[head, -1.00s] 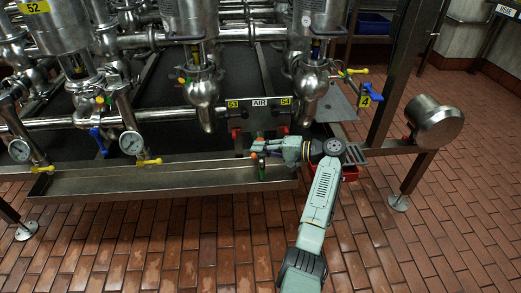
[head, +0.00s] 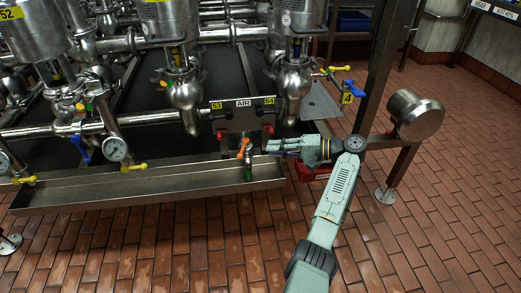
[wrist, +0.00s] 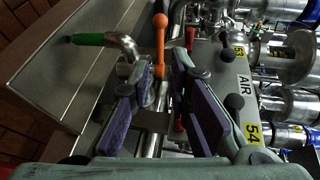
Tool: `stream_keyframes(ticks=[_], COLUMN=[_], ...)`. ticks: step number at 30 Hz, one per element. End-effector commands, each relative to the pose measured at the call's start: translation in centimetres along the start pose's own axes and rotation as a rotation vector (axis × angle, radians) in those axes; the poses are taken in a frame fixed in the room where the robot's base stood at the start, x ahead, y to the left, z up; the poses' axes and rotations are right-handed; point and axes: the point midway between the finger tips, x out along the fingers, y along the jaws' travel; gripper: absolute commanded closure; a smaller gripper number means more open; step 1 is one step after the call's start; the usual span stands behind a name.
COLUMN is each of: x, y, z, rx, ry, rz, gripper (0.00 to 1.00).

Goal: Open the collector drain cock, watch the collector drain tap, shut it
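The collector drain cock's orange handle (head: 243,147) stands up, slightly tilted, above the front trough. Below it is the drain tap, with a green end (head: 248,173) pointing down into the trough; no flow can be made out. In the wrist view the orange handle (wrist: 160,38) lies ahead of my fingers, and the tap's bent metal spout with its green end (wrist: 88,39) is to the left. My gripper (head: 268,147) is just right of the handle, apart from it. In the wrist view my gripper (wrist: 163,82) is open, purple pads spread, with nothing held.
The steel trough (head: 120,196) runs along the front. The AIR panel (head: 243,116) with red knobs is behind the cock. A red bin (head: 312,172) is below my wrist. A steel post and round canister (head: 416,114) stand right. The tiled floor in front is clear.

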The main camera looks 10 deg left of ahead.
Motion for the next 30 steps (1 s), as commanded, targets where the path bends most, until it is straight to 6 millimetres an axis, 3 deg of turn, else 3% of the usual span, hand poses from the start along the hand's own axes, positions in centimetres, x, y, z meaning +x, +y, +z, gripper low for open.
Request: stream_keyframes(ticks=[6, 14, 18, 22, 26, 30], x=[-1.8, -1.9, -1.7, -1.1, -1.9, -4.9], y=[0.0, 0.0, 0.3, 1.6, 2.3, -0.3], z=[0.0, 0.0, -0.2, -1.4, -3.3, -4.4], rx=[0.001, 0.001, -0.013, -0.084, -0.241, -0.472], ry=[0.0, 0.0, 0.024, 0.143, 0.362, 0.635], rz=[0.0, 0.0, 0.035, 0.193, 0.447, 0.704], gripper=[0.82, 0.82, 0.92, 1.0, 1.0, 1.0])
